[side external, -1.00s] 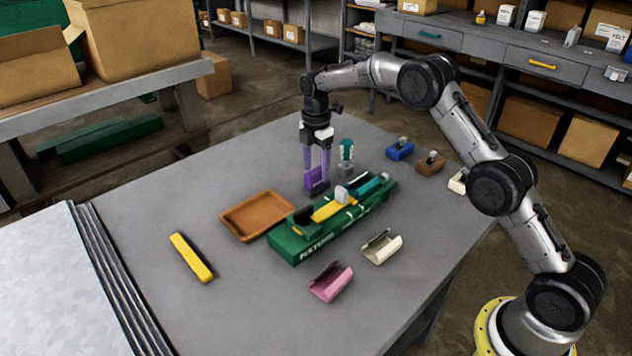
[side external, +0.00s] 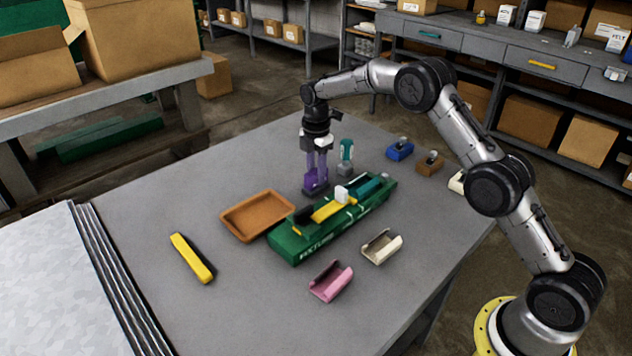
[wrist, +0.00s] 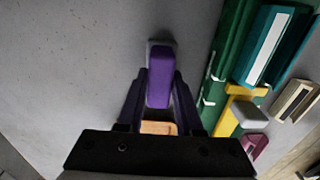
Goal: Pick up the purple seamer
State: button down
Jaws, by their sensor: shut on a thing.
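The purple seamer (side external: 316,181) stands on the grey table behind the green fixture, with a dark base at its foot. In the wrist view the purple seamer (wrist: 159,78) lies between the fingers. My gripper (side external: 317,172) points straight down over it, its purple fingers shut on the seamer's upper part. In the wrist view my gripper (wrist: 160,100) has one finger on each side of the seamer. The seamer's base appears to be at table level; I cannot tell if it is clear of the table.
The green fixture (side external: 286,248) holding yellow and teal tools lies just in front. An orange tray (side external: 240,234) is to the left. A teal-topped tool (side external: 346,152) stands close to the right. Blue (side external: 400,150) and brown (side external: 430,163) tools sit further right.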

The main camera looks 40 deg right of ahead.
aim_at(316, 170)
jog(key=shift+r, duration=0.2)
jog(key=shift+r, duration=0.25)
notch_tip(316, 170, up, 2)
jog(key=shift+r, duration=0.15)
jog(key=s+a+r, duration=0.1)
jog(key=s+r, duration=0.9)
jog(key=s, duration=0.4)
